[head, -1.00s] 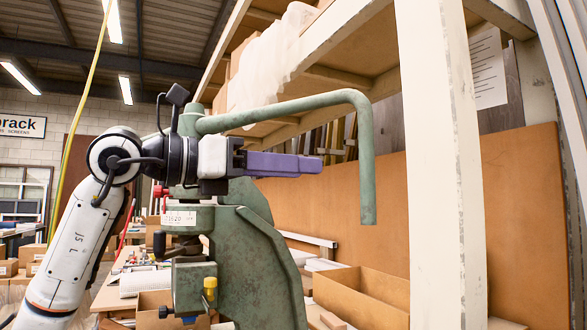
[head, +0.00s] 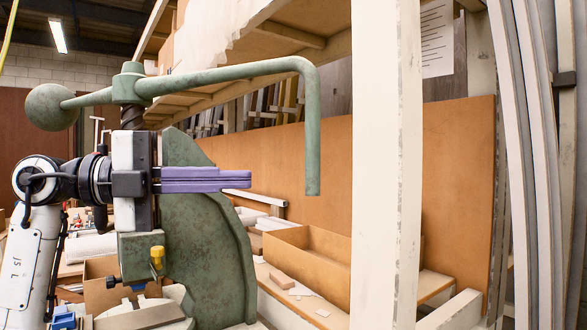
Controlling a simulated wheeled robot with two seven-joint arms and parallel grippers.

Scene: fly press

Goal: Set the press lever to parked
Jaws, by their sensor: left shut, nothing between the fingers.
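The green press lever (head: 228,72) runs across the top of the fly press (head: 205,220). A ball weight (head: 52,107) sits on its left end, and its right end bends down into a vertical handle (head: 312,140). My left gripper (head: 248,179) is shut and empty, its purple fingers pointing right. It is below the lever's arm and left of the handle, with a visible gap in the picture to the handle. The gripper and wrist hide part of the press's screw and body. My right gripper is not in view.
A pale upright post (head: 387,170) stands just right of the handle. A shelf (head: 275,45) with translucent wrapping is behind and above the lever. An open cardboard box (head: 308,262) lies on the bench behind. Open space shows between gripper and handle.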

